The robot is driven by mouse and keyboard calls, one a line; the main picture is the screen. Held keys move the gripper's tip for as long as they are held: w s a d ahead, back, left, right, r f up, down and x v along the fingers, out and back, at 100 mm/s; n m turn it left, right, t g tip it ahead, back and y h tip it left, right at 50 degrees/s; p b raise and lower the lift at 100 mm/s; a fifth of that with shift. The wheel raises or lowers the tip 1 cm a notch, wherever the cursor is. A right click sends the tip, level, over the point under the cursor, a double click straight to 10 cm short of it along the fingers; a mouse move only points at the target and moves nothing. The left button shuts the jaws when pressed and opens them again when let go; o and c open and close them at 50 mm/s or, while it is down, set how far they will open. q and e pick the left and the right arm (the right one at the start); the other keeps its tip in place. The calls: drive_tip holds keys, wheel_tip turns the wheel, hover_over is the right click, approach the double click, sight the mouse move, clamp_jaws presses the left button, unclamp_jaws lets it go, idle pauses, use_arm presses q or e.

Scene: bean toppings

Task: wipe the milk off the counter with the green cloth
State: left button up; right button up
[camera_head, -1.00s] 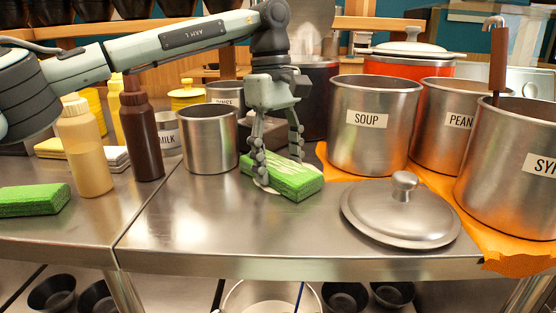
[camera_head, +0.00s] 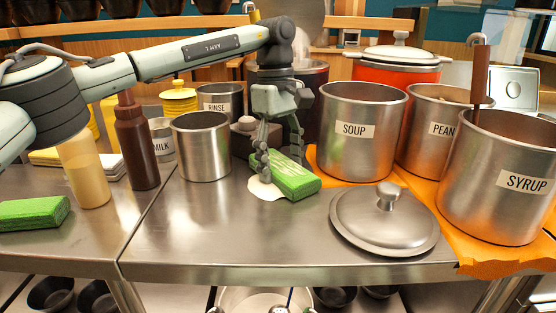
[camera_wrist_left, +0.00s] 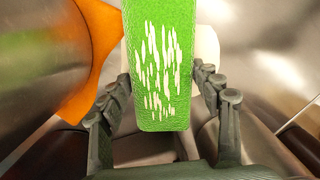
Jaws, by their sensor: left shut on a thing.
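The green cloth (camera_head: 299,182) is a thick block with white streaks on top, slightly tilted at the counter in front of the soup pot. My left gripper (camera_head: 279,165) is shut on it, fingers pointing down. The white milk puddle (camera_head: 262,190) lies on the steel counter, showing at the cloth's left and front; the cloth covers part of that area. In the left wrist view the cloth (camera_wrist_left: 158,75) sits between the fingers, and white milk (camera_wrist_left: 207,50) shows beside and behind it. The cloth's underside is hidden. My right gripper is not in view.
The soup pot (camera_head: 362,150) stands on an orange mat (camera_head: 490,258) close right of the cloth. A steel lid (camera_head: 384,222) lies in front right. An empty steel pot (camera_head: 202,150) stands left. Another green block (camera_head: 34,212) lies far left. The counter's front middle is clear.

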sight(272, 185)
use_arm(q)
drive_tip(key=shift+s+d+r, duration=0.1)
drive_tip(key=shift+s+d, duration=0.05)
drive_tip(key=shift+d, duration=0.65)
drive_tip(key=shift+s+a+b, duration=0.25)
drive_tip(key=shift+b, duration=0.1)
drive_tip(key=shift+s+a+b, duration=0.4)
drive_tip(key=shift+s+b, duration=0.05)
drive_tip(key=shift+s, duration=0.15)
drive_tip(key=shift+s+a+b, duration=0.25)
drive_tip(key=shift+s+a, duration=0.15)
drive_tip(key=shift+a, duration=0.2)
drive_tip(key=shift+s+a+b, duration=0.2)
drive_tip(key=shift+s+a, duration=0.15)
drive_tip(key=shift+a, duration=0.2)
